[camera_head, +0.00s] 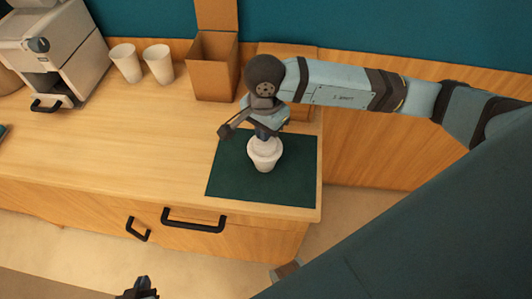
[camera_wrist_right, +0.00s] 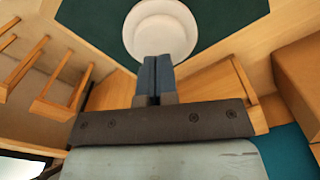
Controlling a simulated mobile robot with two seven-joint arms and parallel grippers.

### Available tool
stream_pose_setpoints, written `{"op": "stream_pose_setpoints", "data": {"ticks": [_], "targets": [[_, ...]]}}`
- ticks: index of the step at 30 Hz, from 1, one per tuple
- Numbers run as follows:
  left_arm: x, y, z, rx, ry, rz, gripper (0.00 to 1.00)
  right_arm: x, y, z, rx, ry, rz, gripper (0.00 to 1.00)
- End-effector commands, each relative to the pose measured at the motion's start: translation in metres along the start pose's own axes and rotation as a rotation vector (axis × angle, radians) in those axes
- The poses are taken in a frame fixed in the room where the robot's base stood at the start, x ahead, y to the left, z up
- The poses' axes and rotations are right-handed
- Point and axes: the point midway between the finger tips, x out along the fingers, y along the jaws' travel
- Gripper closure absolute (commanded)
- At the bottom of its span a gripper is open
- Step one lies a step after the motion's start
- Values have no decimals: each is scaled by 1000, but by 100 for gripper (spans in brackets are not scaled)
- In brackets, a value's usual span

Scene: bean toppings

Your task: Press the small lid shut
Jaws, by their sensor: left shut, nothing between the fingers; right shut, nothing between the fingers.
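A white cup (camera_head: 265,164) stands upright on the dark green mat (camera_head: 225,178). A small white lid (camera_head: 264,147) is on top of the cup; whether it is fully seated cannot be told. In the right wrist view the lid (camera_wrist_right: 163,30) is a white disc, with its near part hidden by the fingers. My right gripper (camera_head: 264,136) points down at the lid with its fingers together and empty; whether it touches the lid is unclear. It also shows in the right wrist view (camera_wrist_right: 155,62). My left gripper (camera_head: 140,289) is shut and empty at the bottom edge, partly cut off.
Two white cups (camera_head: 125,63) stand near the back edge, beside a coffee machine (camera_head: 55,55). An open cardboard box (camera_head: 213,70) stands behind the mat. The wooden counter (camera_head: 110,150) left of the mat is clear. Black drawer handles (camera_head: 193,221) stick out in front.

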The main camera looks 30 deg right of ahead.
Motion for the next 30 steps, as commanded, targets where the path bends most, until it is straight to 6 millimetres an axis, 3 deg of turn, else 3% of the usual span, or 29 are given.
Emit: {"op": "stream_pose_setpoints", "data": {"ticks": [30], "targets": [[12, 1, 14, -26, -14, 3, 100, 22, 0, 0, 0, 0, 0, 100]]}}
